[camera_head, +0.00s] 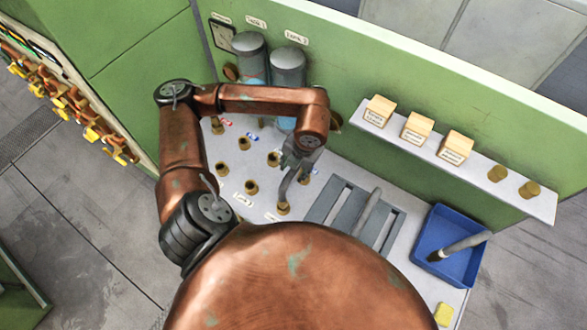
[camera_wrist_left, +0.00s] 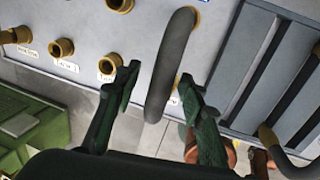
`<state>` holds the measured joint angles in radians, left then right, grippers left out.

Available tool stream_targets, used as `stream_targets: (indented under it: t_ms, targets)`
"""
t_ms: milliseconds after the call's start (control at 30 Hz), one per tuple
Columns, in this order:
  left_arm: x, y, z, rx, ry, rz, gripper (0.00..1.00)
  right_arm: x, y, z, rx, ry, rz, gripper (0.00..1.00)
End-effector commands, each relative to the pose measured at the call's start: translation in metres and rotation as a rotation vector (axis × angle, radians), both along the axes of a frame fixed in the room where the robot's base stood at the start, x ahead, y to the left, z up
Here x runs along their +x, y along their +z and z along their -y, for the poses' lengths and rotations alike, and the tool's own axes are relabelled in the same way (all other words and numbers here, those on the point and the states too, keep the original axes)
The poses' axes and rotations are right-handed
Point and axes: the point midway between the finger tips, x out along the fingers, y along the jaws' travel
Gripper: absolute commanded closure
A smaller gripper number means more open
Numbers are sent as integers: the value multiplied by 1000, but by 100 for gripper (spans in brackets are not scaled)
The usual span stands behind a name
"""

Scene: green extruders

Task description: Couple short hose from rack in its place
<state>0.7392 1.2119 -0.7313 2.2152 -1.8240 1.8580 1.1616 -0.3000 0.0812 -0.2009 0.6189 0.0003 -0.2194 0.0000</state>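A short dark grey hose (camera_wrist_left: 168,68) arches between the fingers of my left gripper (camera_wrist_left: 160,78) in the left wrist view. Gaps show between the hose and both green fingers, so the gripper is open around it. In the head view my left gripper (camera_head: 303,158) is over the panel, and the hose (camera_head: 287,187) curves down beside it to a brass port (camera_head: 283,208). Its other end is by a brass port near the back, partly hidden. Another grey hose (camera_head: 368,212) lies across the slatted grey rack (camera_head: 325,205). My right gripper is out of view.
Several brass ports (camera_head: 251,187) stand on the panel to the left. Two grey tanks (camera_head: 288,68) stand behind. A blue bin (camera_head: 425,240) at right holds a hose with a dark end (camera_head: 462,245). A shelf (camera_head: 480,170) carries wooden blocks (camera_head: 417,129) and brass fittings.

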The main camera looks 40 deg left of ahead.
Motion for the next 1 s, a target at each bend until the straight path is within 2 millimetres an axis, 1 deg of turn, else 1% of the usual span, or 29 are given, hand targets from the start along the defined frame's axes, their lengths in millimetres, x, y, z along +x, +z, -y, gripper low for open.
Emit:
stream_targets:
  t_ms: [67,167,267,500,600,800,1000]
  targets:
    - [1,4,1,0,0,2,62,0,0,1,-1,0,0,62]
    - [2,16,4,-1,-1,5,62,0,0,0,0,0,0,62]
    - [3,35,8,-1,-3,7,62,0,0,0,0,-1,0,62]
    - [4,86,17,0,-1,6,62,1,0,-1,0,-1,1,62]
    - [4,101,20,1,-1,6,62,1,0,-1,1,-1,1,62]
    - [3,116,23,-1,0,2,62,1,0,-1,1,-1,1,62]
    - [3,118,24,-1,0,1,62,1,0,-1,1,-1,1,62]
